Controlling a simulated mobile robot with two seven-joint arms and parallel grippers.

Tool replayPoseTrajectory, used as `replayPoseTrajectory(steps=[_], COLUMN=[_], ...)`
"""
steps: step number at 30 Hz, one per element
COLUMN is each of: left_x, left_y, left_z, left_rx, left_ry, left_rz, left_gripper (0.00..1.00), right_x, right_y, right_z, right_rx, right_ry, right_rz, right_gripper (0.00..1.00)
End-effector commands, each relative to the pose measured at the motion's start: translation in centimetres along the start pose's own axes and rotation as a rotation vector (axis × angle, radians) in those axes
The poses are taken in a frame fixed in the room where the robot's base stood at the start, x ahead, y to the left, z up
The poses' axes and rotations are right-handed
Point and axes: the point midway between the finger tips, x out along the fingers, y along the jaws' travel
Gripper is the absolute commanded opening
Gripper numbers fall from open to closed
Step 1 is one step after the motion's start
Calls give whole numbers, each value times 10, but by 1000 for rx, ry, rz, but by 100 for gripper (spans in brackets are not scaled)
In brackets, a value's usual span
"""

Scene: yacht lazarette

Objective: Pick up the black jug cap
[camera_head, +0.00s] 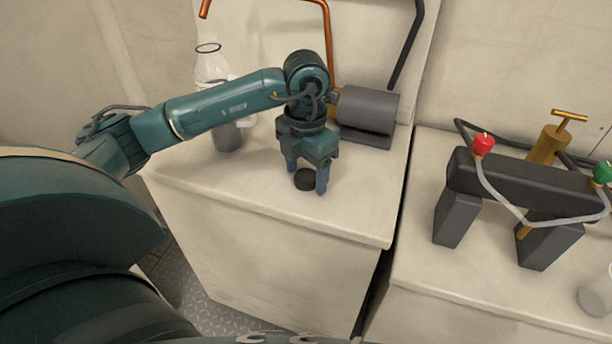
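The black jug cap (306,181) is a small dark round disc near the front of the left white counter. My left gripper (307,187) points down over it, with its two blue fingers apart, one on each side of the cap. The cap appears to rest on the counter; whether the fingers touch it I cannot tell. A clear jug or bottle (211,65) stands behind my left arm, which partly hides it. My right gripper is not in view.
A dark grey cylinder on a base (368,110) stands just behind my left gripper, with copper and black pipes behind. A gap separates this counter (345,212) from the right one, which holds a black bracket (520,180) with red and green knobs and a brass valve (548,143).

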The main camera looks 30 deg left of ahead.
Motion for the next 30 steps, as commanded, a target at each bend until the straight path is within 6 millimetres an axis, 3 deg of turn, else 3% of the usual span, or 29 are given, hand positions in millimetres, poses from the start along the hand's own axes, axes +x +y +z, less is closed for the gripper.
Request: replayPoseTrajectory(steps=[16, 24, 30], left_x=[-1, -4, -37], left_y=[0, 0, 0], left_z=[0, 0, 1], left_rx=[0, 0, 1], left_ry=[0, -1, -7], left_rz=[0, 0, 0], left_gripper=[19, 19, 19], right_x=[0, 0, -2], right_y=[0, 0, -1], right_z=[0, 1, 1], right_rx=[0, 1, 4], right_ry=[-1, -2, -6], right_rz=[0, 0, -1], right_gripper=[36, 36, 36])
